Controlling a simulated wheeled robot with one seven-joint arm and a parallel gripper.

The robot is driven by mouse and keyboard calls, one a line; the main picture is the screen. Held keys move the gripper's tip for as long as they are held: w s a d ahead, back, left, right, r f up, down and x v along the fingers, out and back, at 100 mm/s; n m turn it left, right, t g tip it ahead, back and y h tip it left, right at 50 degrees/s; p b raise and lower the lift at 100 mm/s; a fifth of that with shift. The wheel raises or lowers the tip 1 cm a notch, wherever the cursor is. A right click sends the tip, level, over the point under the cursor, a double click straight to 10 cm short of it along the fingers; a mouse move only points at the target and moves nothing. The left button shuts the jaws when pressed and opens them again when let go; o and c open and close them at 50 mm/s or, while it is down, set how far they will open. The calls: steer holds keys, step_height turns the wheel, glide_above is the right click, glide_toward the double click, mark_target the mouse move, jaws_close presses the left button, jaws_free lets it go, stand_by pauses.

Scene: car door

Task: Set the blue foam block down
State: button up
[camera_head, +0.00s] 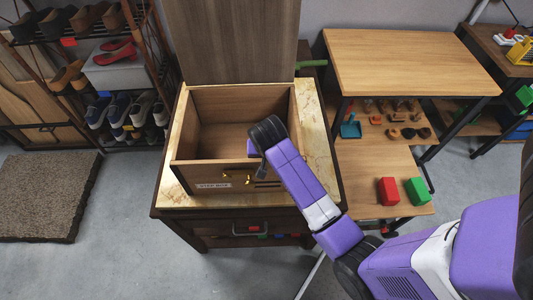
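I cannot make out the blue foam block for certain. My arm reaches from the lower right to the front of an open wooden box (185,138). My gripper (262,172) points down near the box's front wall, by its right side. Its fingers are small, dark and partly hidden by the purple wrist. I cannot tell whether they are open or hold anything. The box's lid (232,40) stands upright at the back. The visible part of the box floor is bare.
The box stands on a marble-topped cabinet (318,140). To the right, a low shelf holds a red block (388,191) and a green block (417,191) under a bare wooden tabletop (408,58). A shoe rack (108,72) stands left. Open floor lies at the lower left.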

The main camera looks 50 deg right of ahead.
steer(key=shift+f, duration=0.55)
steer(key=o, duration=1.3)
steer(key=shift+s, duration=0.1)
steer(key=shift+o, duration=1)
steer(key=shift+f, duration=0.2)
steer(key=shift+s, duration=0.1)
steer(key=shift+r, duration=0.1)
steer(key=shift+r, duration=0.35)
steer(key=v, duration=1.2)
steer(key=shift+w+r, duration=0.25)
steer(key=shift+r, duration=0.15)
